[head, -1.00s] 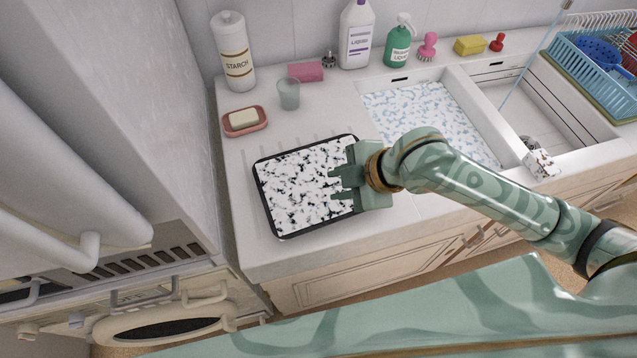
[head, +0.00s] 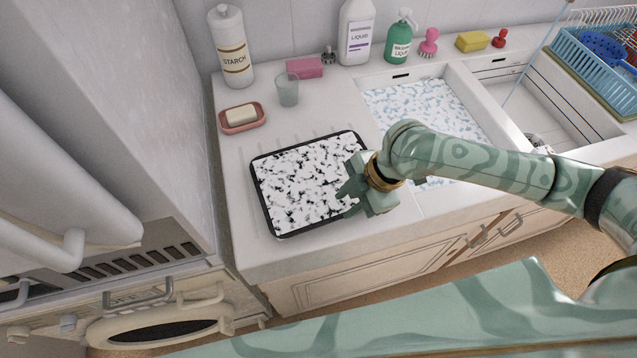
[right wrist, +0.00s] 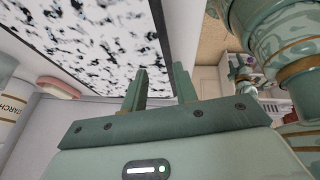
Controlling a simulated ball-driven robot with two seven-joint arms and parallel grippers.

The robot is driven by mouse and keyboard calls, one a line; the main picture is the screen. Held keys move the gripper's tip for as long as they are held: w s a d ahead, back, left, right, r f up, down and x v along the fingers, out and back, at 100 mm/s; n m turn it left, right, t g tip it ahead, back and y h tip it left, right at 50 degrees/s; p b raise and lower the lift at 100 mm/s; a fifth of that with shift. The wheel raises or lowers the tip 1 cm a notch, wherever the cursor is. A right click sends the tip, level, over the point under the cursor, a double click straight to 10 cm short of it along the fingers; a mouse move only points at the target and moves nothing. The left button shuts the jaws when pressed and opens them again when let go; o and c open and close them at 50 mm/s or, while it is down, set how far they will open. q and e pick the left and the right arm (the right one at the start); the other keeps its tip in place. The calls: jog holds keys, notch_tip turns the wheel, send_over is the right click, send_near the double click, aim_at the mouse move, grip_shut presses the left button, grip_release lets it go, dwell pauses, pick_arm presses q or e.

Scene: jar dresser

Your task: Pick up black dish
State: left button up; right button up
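The black dish (head: 265,205) is a rectangular tray with a dark rim, its inside covered in white foam-like patches. It lies on the counter left of the sink. My right gripper (head: 347,198) is at the dish's right edge, with its fingers at the rim. In the right wrist view the two fingers (right wrist: 159,88) stand apart with a gap, and the dark rim of the dish (right wrist: 163,42) runs down towards that gap. Whether the fingers touch the rim is unclear.
The foamy sink basin (head: 491,127) is to the right. A soap dish (head: 256,125), cup (head: 287,92), pink sponge (head: 304,68) and starch bottle (head: 232,48) stand behind the dish. A dish rack (head: 590,80) is far right. Counter in front of the dish is clear.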

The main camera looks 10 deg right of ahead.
aim_at(336, 214)
jog(key=b+x, duration=0.1)
jog(key=x, duration=0.4)
jog(key=shift+s+f+b, duration=0.15)
jog(key=shift+s+b, duration=0.05)
jog(key=shift+b, duration=0.1)
grip_shut()
jog(key=shift+r, duration=0.2)
jog(key=shift+r, duration=0.25)
notch_tip(336, 214, up, 3)
jog(key=shift+w+f+p, duration=0.1)
jog(key=shift+f+p, duration=0.15)
jog(key=shift+p, duration=0.5)
jog(key=s+d+r+p, duration=0.2)
jog(key=s+d+r, duration=0.7)
jog(key=s+d, duration=0.1)
jog(key=shift+r+p, duration=0.3)
jog(key=shift+r, duration=0.1)
